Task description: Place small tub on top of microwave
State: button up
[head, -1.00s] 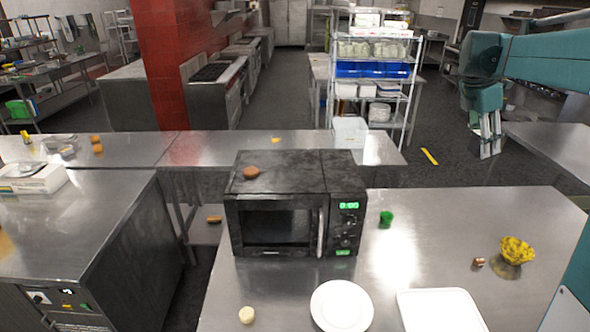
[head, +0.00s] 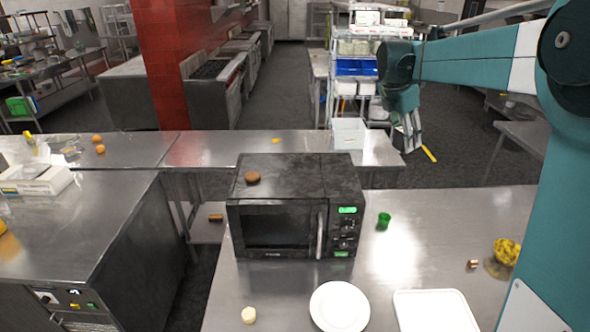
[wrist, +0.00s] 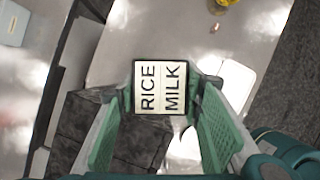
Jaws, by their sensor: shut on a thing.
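The microwave (head: 300,185) is dark and boxy. It stands on the steel counter with its door and green display facing me, and its dark top also shows at the lower left of the wrist view (wrist: 85,135). My gripper (head: 412,135) is to the right of and behind the microwave, raised and pointing down. In the wrist view, its green fingers (wrist: 160,100) are shut on the small tub (wrist: 160,87), which shows as a white square face marked RICE MILK. In the head view the tub is hard to make out between the fingers.
A brown round item (head: 252,177) sits on the microwave's left top; the rest of the top is clear.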

jog(key=w+a+n+p, duration=0.2)
jog(key=a+n+p, duration=0.15)
jog(key=a, duration=1.25)
jog(key=n+t+y+p, duration=0.1)
jog(key=t+p, duration=0.1)
jog(key=p, duration=0.1)
send_over(315, 183)
jog(key=s+a, duration=0.1)
notch_tip(315, 183, down, 5)
jog(key=shift+a+r, duration=0.1)
jog(key=shift+a, duration=0.05)
jog(key=shift+f+p, duration=0.5)
jog(key=shift+f, duration=2.45)
jog(key=shift+f, duration=0.1)
jog(key=shift+f+p, duration=0.35)
jog(key=shift+f, duration=1.65)
jog(key=shift+f, duration=0.2)
